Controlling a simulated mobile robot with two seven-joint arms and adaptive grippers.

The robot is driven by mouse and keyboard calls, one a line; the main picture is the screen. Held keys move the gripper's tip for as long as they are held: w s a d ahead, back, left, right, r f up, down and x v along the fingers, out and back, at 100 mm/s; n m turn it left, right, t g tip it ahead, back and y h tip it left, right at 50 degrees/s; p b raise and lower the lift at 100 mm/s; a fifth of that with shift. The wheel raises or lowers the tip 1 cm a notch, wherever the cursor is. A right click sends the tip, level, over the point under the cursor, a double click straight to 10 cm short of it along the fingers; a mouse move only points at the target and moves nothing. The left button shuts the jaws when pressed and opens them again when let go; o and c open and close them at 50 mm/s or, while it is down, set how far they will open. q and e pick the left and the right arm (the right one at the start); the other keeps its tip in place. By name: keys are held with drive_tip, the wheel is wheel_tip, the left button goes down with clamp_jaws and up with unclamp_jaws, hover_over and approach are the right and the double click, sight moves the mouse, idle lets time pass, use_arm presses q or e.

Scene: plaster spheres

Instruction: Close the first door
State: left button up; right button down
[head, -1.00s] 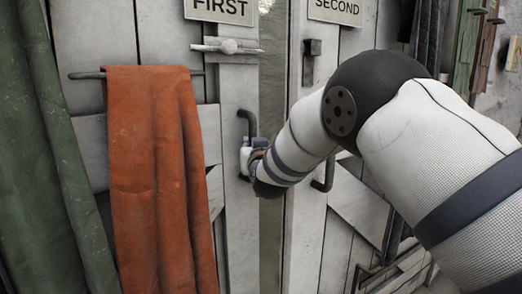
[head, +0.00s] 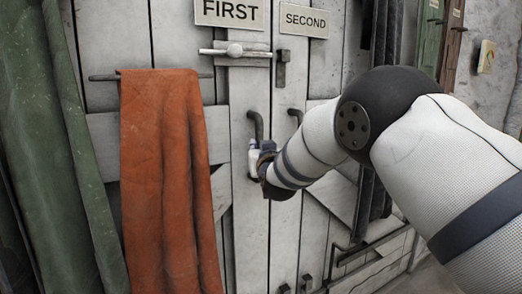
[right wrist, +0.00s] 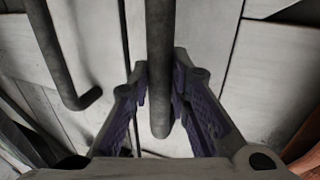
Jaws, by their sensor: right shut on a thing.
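The first door (head: 240,200) is of pale worn planks, with a sign (head: 229,12) reading FIRST. Its dark handle (head: 255,122) stands upright. My right gripper (head: 254,160) is at the lower end of this handle. In the right wrist view, my right gripper's fingers (right wrist: 163,105) are shut on the dark handle bar (right wrist: 160,60), one finger on each side. The second door (head: 290,180), with its SECOND sign (head: 304,20), lies right beside the first door's edge, with only a narrow dark line between them. My left gripper is not in view.
A pale bolt (head: 235,53) crosses the first door's top, its end near a dark bracket (head: 282,68) on the second door. An orange cloth (head: 165,180) hangs from a rail (head: 103,77). Green curtain (head: 45,150) at left. Another handle (right wrist: 60,60) stands beside my fingers.

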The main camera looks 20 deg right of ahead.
drive_tip(key=shift+f, duration=0.35)
drive_tip(key=c, duration=1.8)
unclamp_jaws()
drive_tip(key=o, duration=0.3)
drive_tip(key=shift+s+d+r, duration=0.1)
drive_tip(key=shift+s+r, duration=0.05)
drive_tip(key=shift+s, duration=0.1)
drive_tip(key=shift+r, duration=0.15)
drive_tip(key=v, duration=1.2)
